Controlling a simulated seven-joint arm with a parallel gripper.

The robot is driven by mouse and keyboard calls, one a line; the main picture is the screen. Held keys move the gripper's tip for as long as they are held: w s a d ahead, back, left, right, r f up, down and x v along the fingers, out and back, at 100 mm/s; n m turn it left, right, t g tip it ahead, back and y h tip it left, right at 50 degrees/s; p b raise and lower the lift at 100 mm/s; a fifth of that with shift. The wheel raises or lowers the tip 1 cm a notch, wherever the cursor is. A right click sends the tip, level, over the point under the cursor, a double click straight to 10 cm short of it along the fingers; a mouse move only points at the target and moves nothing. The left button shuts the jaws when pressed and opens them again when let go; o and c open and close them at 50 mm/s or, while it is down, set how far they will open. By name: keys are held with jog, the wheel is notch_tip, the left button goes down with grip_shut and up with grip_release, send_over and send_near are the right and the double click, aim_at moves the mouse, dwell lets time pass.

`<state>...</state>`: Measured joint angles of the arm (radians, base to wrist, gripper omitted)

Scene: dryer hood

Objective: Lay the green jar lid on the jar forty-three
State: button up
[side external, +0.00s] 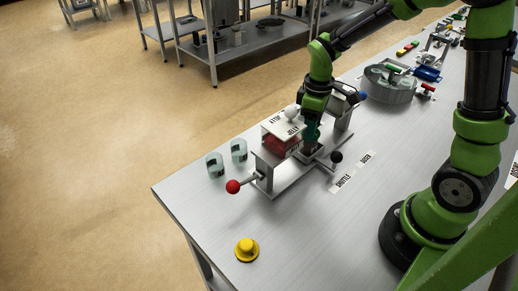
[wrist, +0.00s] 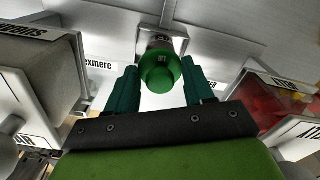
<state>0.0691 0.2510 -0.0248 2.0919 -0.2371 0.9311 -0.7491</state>
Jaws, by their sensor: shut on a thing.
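The green jar lid (wrist: 158,78) shows in the wrist view between the two fingers of my gripper (wrist: 160,88), which is shut on it. In the side view my gripper (side external: 310,145) is low inside the metal fixture, and the lid is hidden. Two clear jars (side external: 215,165) (side external: 239,150) with dark labels stand left of the fixture. Their numbers are too small to read.
The fixture (side external: 290,185) has labelled hoppers, one with red contents (side external: 283,142), close on both sides of my gripper. A red knob (side external: 233,187) and a black knob (side external: 336,157) stick out. A yellow button (side external: 247,249) sits at the front. The front table area is mostly clear.

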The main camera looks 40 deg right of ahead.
jog(key=shift+f, duration=0.1)
dwell(0.3)
jog(key=o, duration=1.4)
jog(key=shift+r, duration=3.05)
jog(key=s+a+r+m+t, duration=0.2)
jog(key=s+r+m, duration=0.1)
jog(key=s+a+r+m+t+y, duration=0.1)
jog(key=s+a+r+m+t, duration=0.1)
jog(key=s+r, duration=0.1)
jog(key=s+a+r+m+t+y, duration=0.1)
jog(key=s+a+r+m+t, duration=0.1)
jog(key=s+r+m+t, duration=0.1)
jog(key=shift+s+a+r+m, duration=0.15)
jog(key=shift+s+r, duration=0.15)
jog(key=shift+s, duration=0.15)
jog(key=shift+s+a+r+m, duration=0.15)
jog(key=shift+s+r, duration=0.15)
jog(key=shift+s, duration=0.15)
